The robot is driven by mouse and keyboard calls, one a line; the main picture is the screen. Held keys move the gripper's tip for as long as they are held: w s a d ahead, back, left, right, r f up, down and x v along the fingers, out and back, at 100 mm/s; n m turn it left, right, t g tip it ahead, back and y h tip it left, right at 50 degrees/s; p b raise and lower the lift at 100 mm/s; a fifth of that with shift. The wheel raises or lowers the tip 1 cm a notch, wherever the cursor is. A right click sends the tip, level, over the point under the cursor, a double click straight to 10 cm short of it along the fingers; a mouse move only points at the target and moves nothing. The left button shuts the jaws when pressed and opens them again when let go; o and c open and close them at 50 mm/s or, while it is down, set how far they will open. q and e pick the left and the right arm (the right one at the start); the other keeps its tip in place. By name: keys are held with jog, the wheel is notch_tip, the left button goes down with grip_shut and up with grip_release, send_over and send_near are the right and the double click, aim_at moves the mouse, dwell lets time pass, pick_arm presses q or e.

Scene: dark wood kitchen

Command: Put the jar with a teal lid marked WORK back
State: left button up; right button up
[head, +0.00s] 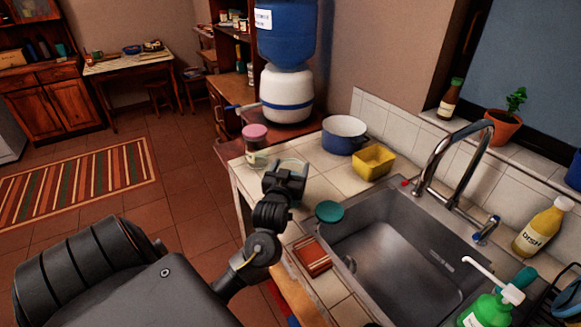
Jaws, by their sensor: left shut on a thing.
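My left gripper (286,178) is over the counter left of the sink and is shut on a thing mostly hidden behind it. A pale, clear round rim (293,163) shows just beyond the fingers; I cannot tell for sure whether it is the held thing. A teal round disc (330,211), like a lid, shows at the sink's left edge, right of the gripper and apart from it. No jar body shows under it, and no WORK marking can be read. A clear jar with a pink lid (255,135) stands on the counter's far left corner. My right gripper is not in view.
A blue pot (344,134) and a yellow tub (374,162) stand behind the sink (390,255). A brown-red block (312,256) lies at its left. A green pump bottle (489,308) is at front right. Clear tiles lie between gripper and pot.

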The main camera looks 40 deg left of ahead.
pick_arm(q)
jog(key=o, duration=1.7)
jog(key=shift+f, duration=0.1)
jog(key=o, duration=0.3)
jog(key=b+v, duration=0.1)
jog(key=v, duration=1.1)
jog(key=shift+b, duration=0.4)
